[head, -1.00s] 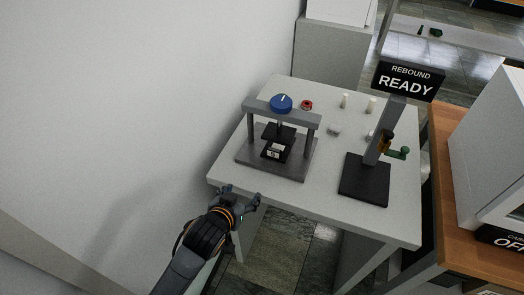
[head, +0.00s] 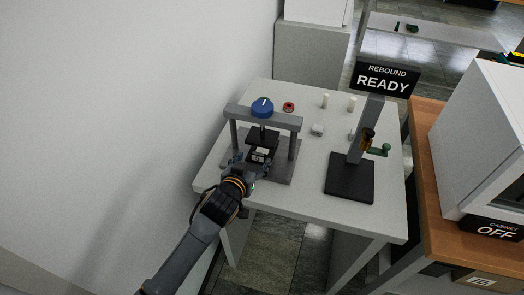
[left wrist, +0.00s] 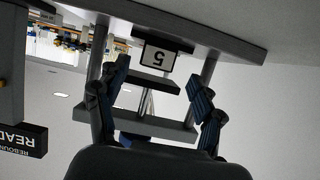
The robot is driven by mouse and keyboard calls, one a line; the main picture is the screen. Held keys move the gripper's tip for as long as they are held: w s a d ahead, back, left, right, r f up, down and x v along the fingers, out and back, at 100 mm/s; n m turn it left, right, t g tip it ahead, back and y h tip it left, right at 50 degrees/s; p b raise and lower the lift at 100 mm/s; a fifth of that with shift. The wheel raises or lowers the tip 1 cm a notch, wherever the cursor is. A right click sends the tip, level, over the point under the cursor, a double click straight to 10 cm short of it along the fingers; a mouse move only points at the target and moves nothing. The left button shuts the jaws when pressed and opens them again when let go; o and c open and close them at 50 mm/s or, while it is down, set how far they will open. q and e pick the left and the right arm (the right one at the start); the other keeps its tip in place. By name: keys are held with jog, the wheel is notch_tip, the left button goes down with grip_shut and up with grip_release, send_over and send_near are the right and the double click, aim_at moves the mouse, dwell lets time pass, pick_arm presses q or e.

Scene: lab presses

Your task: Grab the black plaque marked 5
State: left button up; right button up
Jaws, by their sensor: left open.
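The black plaque with a white label (head: 260,155) sits in the grey press with the blue knob (head: 262,107), low between its two posts. In the left wrist view, which is upside down, the plaque (left wrist: 147,53) shows its label with the 5. My left gripper (head: 247,167) is open at the front of this press. Its two fingers (left wrist: 157,76) are spread to either side of the plaque in the wrist view, with nothing between them held. I cannot tell whether the fingers touch the press. My right gripper is not in view.
The white table (head: 305,200) also bears a black-based lever press (head: 349,178), a red button (head: 289,106) and small white pieces (head: 317,130). A sign reads REBOUND READY (head: 386,78). A white wall is close on the left. A wooden counter (head: 440,225) stands on the right.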

aim_at(258, 155)
pick_arm(q)
jog(key=shift+d+r+p+x, duration=0.1)
jog(key=shift+p+x, duration=0.15)
jog(key=shift+x, duration=1)
jog(key=shift+d+r+p+x, duration=0.15)
jog(key=shift+p+x, duration=0.1)
jog(key=shift+x, duration=1)
jog(key=c, duration=1.3)
